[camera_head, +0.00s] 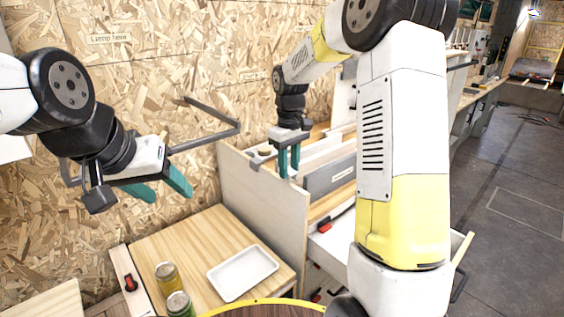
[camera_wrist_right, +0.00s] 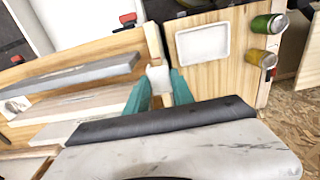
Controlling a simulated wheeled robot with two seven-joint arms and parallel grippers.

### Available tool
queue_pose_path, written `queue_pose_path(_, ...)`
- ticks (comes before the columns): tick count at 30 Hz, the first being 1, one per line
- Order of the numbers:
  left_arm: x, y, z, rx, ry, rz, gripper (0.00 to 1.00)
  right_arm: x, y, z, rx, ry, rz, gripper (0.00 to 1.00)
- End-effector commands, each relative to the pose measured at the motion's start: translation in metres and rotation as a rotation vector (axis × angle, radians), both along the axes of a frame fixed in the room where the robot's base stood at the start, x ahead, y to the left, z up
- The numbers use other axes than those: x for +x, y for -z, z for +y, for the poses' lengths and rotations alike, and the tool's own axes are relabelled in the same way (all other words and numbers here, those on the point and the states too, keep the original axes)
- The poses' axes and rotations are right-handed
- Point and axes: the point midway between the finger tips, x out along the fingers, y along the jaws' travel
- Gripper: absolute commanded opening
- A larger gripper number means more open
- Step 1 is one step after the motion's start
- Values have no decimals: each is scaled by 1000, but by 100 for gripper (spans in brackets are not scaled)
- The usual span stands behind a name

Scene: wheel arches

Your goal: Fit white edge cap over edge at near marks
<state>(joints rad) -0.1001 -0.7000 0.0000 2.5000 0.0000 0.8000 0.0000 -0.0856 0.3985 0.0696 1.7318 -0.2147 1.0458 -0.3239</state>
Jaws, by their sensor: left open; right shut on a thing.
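My right gripper (camera_head: 289,172) has its teal fingers pointing down at the top edge of an upright wooden panel (camera_head: 262,195). In the right wrist view it is shut on the small white edge cap (camera_wrist_right: 158,77), which sits between the fingertips. The panel's narrow edge (camera_wrist_right: 153,42) shows just beyond the cap, in line with it. I cannot tell whether the cap touches the edge or is over it. In the head view the cap is not clearly visible. I cannot make out the marks. My left gripper (camera_head: 160,186) is open and empty, well left of the panel.
A white tray (camera_head: 226,296) lies on the wooden top left of the panel, with a yellow can (camera_head: 167,274) and a green can (camera_head: 180,303) nearby. Right of the panel are a grey labelled bar (camera_head: 325,178) and a white drawer. A chipboard wall (camera_head: 200,60) stands behind.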

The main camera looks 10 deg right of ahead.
Motion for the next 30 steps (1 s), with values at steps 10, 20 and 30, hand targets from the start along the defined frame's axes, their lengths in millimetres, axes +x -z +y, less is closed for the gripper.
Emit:
queue_pose_path(10,0,0,0,0,0,0,55,0,3,0,0,0,0,0)
queue_pose_path(20,0,0,0,0,0,0,55,0,10,0,-1,0,1,0)
queue_pose_path(30,0,0,0,0,0,0,55,0,12,0,0,0,0,0)
